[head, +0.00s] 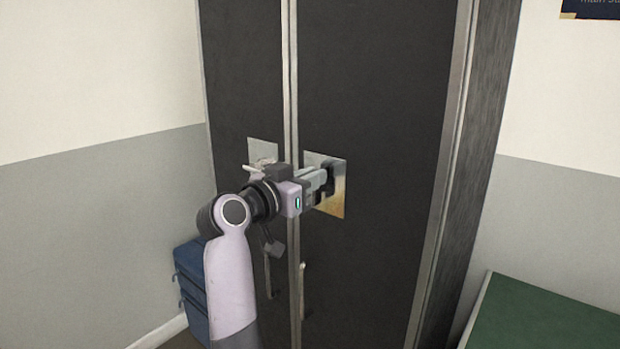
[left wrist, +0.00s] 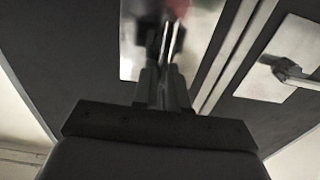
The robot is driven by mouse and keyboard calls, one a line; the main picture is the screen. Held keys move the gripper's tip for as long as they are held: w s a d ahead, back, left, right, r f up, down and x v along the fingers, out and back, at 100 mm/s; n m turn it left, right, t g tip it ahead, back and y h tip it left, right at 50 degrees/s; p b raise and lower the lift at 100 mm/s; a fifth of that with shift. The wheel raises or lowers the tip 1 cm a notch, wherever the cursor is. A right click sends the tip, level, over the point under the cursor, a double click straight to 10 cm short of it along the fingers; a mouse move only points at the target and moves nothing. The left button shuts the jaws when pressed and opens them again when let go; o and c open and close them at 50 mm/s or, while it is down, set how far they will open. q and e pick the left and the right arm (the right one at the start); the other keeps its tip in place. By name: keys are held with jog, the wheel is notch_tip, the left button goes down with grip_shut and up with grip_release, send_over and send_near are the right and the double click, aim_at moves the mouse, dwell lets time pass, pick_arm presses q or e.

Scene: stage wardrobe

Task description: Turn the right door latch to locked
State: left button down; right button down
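The right door (head: 385,120) of the dark wardrobe carries a shiny metal latch plate (head: 338,203), which also shows in the left wrist view (left wrist: 130,62). My left gripper (head: 326,182) is at this plate, with its dark fingers close together around the right door latch (left wrist: 174,40). The fingers and arm hide most of the latch in the head view, so its exact angle is unclear. A blurred red patch (left wrist: 178,8) shows beside the latch in the left wrist view. My right gripper is not in view.
The left door has its own plate and lever (head: 262,152), close to my left wrist; it also shows in the left wrist view (left wrist: 285,70). Vertical handles (head: 302,285) hang below. Blue cases (head: 190,275) stand at left. A green-topped surface (head: 545,315) is at lower right.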

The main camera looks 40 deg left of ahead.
pick_arm(q)
jog(key=shift+m, duration=0.3)
jog(key=m, duration=0.3)
jog(key=d+m, duration=0.1)
jog(key=m, duration=0.2)
jog(key=shift+d+f, duration=0.2)
jog(key=m, duration=0.1)
jog(key=m+p, duration=0.1)
jog(key=m, duration=0.1)
jog(key=shift+d+f+p, duration=0.15)
jog(key=shift+d+p, duration=0.1)
jog(key=shift+p, duration=0.05)
jog(key=m+p, duration=0.2)
jog(key=m, duration=0.1)
jog(key=f+m, duration=0.1)
jog(key=m, duration=0.1)
jog(key=shift+s+d+p, duration=0.1)
jog(key=shift+d+p, duration=0.15)
jog(key=shift+p, duration=0.15)
jog(key=shift+f+m+p, duration=0.2)
jog(key=shift+m+p, duration=0.15)
jog(key=shift+m, duration=0.45)
jog(key=shift+f+m+p, duration=0.15)
jog(key=shift+m+p, duration=0.15)
jog(key=shift+m, duration=0.5)
